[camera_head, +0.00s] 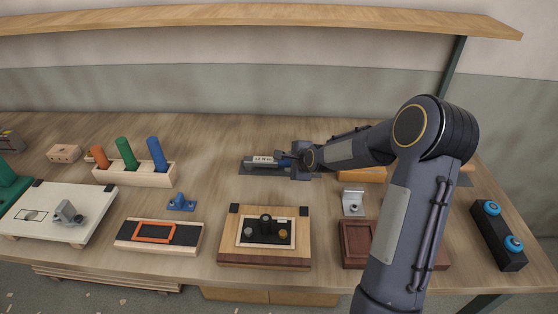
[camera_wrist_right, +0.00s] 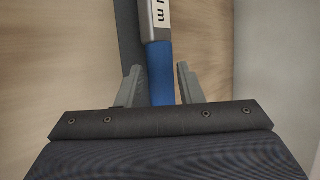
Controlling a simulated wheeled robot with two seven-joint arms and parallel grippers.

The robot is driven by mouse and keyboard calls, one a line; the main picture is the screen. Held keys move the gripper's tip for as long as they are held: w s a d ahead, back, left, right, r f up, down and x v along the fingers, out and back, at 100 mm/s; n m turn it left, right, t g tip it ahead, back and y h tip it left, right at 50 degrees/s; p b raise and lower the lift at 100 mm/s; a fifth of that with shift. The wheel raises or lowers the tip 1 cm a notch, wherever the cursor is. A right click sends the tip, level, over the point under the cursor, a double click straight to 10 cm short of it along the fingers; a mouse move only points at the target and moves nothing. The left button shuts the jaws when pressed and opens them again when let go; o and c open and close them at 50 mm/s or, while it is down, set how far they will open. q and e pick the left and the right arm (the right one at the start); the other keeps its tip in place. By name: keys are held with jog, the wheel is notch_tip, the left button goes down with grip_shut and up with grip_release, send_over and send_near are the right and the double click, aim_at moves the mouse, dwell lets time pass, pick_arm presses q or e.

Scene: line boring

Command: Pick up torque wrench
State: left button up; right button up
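The torque wrench (camera_head: 264,160) lies on a dark mat (camera_head: 246,170) at the back middle of the workbench. It has a silver-grey body with an "N m" label and a blue handle, which shows in the right wrist view (camera_wrist_right: 160,72). My right gripper (camera_head: 289,159) is at the handle end, its arm coming in from the right. In the right wrist view, its two grey fingers (camera_wrist_right: 160,85) stand open on either side of the blue handle, with narrow gaps showing. The gripper hides part of the handle in the head view. My left gripper is not in view.
A wooden block (camera_head: 133,175) with orange, green and blue handles stands to the left. A wooden fixture (camera_head: 264,255) sits in front of the wrench. A small metal block (camera_head: 352,199) is right of it. A dark holder with blue knobs (camera_head: 497,238) is far right. A shelf (camera_head: 250,16) spans above.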

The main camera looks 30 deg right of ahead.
jog(key=x, duration=0.2)
jog(key=shift+w+f, duration=0.2)
grip_shut()
jog(key=shift+r, duration=0.15)
